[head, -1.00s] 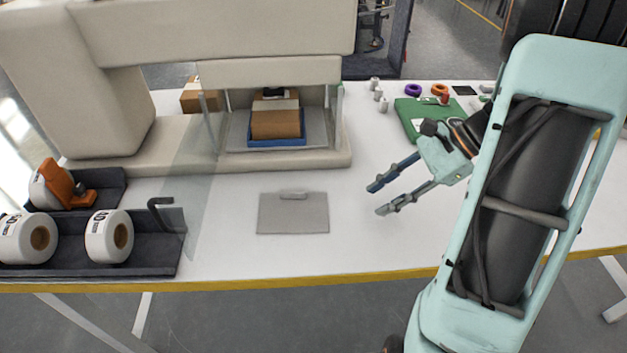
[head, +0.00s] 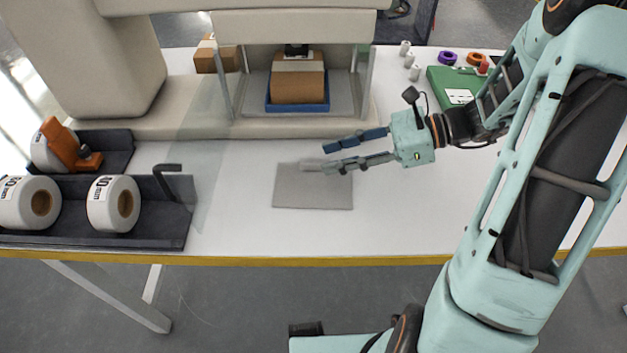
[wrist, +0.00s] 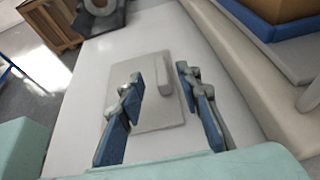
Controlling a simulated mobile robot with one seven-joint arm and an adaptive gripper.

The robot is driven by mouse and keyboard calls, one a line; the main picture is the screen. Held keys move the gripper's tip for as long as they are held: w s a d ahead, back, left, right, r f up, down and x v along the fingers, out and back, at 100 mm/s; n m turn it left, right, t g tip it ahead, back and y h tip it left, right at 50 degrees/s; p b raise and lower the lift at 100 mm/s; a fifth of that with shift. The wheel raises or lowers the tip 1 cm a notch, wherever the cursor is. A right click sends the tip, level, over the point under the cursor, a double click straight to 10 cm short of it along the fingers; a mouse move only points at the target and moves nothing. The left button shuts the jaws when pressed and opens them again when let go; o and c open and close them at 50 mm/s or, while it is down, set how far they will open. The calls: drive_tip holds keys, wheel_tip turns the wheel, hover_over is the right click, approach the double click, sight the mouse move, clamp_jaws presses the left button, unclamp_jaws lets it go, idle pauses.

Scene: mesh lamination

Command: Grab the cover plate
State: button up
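The cover plate (head: 312,190) is a flat grey rectangle lying on the white table, in front of the machine. Its raised handle (wrist: 163,76) runs along one edge and shows in the wrist view between the finger lines. My gripper (head: 327,159) is open and empty, reaching in from the right with its fingertips near the handle. In the head view one finger partly hides the handle. In the wrist view the plate (wrist: 150,115) lies ahead of the open fingers (wrist: 160,78). I cannot tell whether either finger touches it.
The machine (head: 170,120) stands behind, with a cardboard box (head: 298,85) in a blue tray (head: 297,109) inside it. A clear panel (head: 207,150) stands to the left. Tape rolls (head: 113,204) sit in dark trays at left. A green case (head: 455,88) lies at back right.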

sight(315, 161)
drive_tip(key=x, duration=0.3)
drive_tip(key=shift+a+f+b, duration=0.15)
drive_tip(key=shift+f+b, duration=0.05)
drive_tip(key=shift+b, duration=0.15)
clamp_jaws()
